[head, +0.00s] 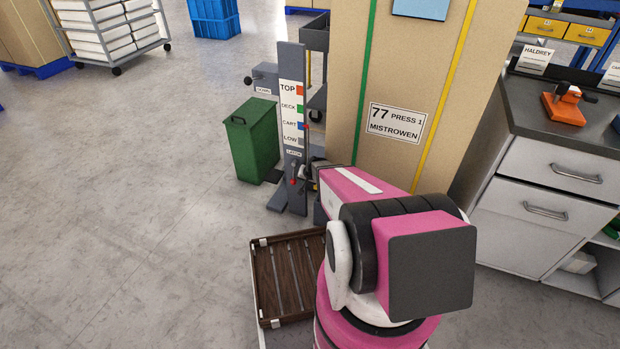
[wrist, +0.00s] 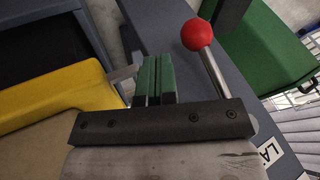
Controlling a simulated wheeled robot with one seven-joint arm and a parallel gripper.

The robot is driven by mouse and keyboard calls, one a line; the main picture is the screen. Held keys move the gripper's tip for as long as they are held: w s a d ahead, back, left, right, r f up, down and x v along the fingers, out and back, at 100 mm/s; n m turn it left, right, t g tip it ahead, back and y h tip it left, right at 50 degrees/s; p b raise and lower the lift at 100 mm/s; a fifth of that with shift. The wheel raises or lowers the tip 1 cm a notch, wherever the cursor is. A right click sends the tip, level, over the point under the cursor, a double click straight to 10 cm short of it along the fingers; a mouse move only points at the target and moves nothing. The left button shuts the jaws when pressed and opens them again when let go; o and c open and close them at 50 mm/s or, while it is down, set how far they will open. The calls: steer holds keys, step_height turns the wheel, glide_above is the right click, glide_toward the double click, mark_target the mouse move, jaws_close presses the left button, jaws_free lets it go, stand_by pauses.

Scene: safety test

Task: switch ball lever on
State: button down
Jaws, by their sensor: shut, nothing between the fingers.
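A lever with a red ball (wrist: 197,34) on a metal stem stands just right of my gripper's fingertips in the wrist view. A small gap shows between ball and fingers; the stem's lower end is hidden behind my gripper's dark bar. My gripper (wrist: 153,80) is shut and empty, its green fingers together. In the head view a red ball (head: 293,181) shows low on the grey post (head: 291,110), below a latch label (head: 294,154). A second small red tip (head: 306,127) shows higher on the post's right side. My arm hides most of my gripper there.
A green bin (head: 252,140) stands left of the post. A tall cardboard-coloured block (head: 400,90) with a sign stands behind my arm. A slatted brown tray (head: 262,290) lies in front. A grey cabinet (head: 540,190) is at right. Floor at left is clear.

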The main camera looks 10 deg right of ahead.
mark_target(295, 180)
steer(key=shift+w+a+f, duration=0.15)
steer(key=shift+w+a, duration=0.1)
steer(key=shift+a, duration=0.25)
steer(key=shift+w+a+f, duration=0.15)
steer(key=shift+w+a, duration=0.05)
steer(key=shift+a, duration=0.3)
steer(key=shift+w+a+f+m+t+y, duration=0.15)
steer(key=shift+w+a+t+y, duration=0.15)
steer(key=shift+a+t+y, duration=0.2)
steer(key=shift+w+a+f+m+t+y, duration=0.15)
steer(key=shift+w+a+t+y, duration=0.2)
steer(key=shift+t+y, duration=0.2)
steer(key=shift+d, duration=0.1)
